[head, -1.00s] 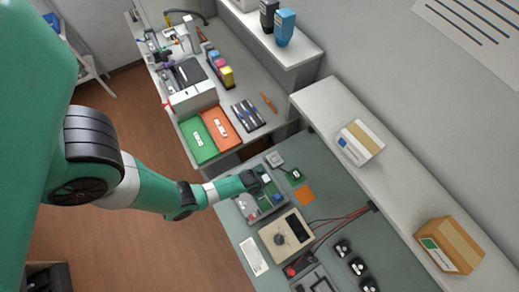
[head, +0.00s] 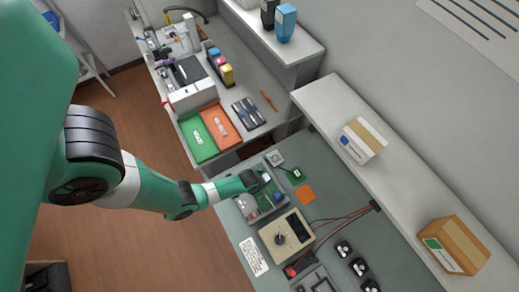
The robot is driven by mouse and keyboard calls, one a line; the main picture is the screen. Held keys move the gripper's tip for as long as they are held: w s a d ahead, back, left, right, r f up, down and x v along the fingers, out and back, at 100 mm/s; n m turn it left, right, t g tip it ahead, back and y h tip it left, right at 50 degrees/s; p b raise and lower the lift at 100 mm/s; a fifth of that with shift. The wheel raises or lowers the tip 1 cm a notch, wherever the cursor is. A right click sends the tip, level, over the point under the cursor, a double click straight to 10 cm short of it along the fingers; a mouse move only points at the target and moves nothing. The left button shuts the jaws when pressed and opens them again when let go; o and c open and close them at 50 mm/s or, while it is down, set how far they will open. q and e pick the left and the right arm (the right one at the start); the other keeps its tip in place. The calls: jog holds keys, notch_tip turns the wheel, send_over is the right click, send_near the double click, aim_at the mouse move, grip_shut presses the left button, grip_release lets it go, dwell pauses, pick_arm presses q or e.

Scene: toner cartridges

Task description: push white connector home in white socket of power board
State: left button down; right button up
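The power board (head: 271,205) appears as a small green board in a grey open housing on the grey-green bench. My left gripper (head: 260,184) reaches down over the board's upper end, its dark fingers close to or touching it. A small white part (head: 266,178) shows right beside the fingertips; whether it is the white connector or the white socket is too small to tell. The fingers' opening and anything between them are hidden by my arm and the low resolution. My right gripper is not in view.
A beige meter (head: 286,238) stands just below the board, with red and black leads running right. A raised shelf (head: 400,165) with boxes borders the bench.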

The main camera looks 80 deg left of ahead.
pick_arm(q)
jog(key=shift+f+b, duration=0.7)
jog(key=shift+f, duration=0.1)
dwell(0.9)
jog(key=c, duration=0.6)
grip_release()
jog(key=shift+r, duration=0.1)
